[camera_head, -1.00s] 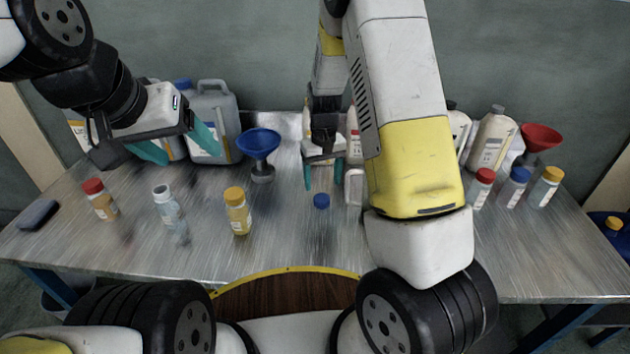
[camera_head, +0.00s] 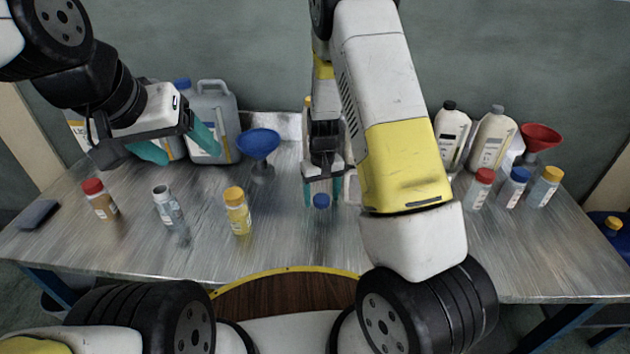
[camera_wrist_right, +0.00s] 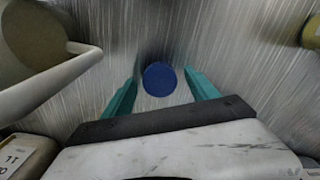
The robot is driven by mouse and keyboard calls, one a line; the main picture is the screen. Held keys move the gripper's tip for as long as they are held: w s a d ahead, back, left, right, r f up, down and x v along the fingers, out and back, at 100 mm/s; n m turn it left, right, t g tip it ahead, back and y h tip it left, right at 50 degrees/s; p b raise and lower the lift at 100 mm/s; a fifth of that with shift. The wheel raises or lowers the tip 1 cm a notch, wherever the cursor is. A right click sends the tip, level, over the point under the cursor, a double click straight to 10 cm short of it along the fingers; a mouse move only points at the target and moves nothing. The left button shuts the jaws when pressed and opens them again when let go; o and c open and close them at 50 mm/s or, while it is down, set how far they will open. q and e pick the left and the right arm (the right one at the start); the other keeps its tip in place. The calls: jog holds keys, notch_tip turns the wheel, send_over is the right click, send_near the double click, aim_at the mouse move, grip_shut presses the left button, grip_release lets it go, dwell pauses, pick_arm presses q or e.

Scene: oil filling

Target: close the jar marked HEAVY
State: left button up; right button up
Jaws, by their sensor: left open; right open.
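A clear jar with no lid (camera_head: 167,207) stands upright on the left half of the table; I cannot read its label. A loose blue cap (camera_head: 321,201) lies on the table near the middle. My right gripper (camera_head: 322,192) is open and points down over the cap. In the right wrist view the blue cap (camera_wrist_right: 159,79) sits between the two teal fingertips, with a gap on each side. My left gripper (camera_head: 188,154) is open and empty, raised above the back left of the table, behind the open jar.
A red-capped jar (camera_head: 100,200) and a yellow-capped jar (camera_head: 237,212) flank the open jar. A blue funnel (camera_head: 259,145) and grey jug (camera_head: 215,110) stand behind. Several capped jars, bottles and a red funnel (camera_head: 540,137) are at the right. The front middle is clear.

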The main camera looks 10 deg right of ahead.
aim_at(322, 198)
jog(key=shift+c, duration=0.5)
grip_shut()
notch_tip(322, 198, up, 10)
dwell(0.4)
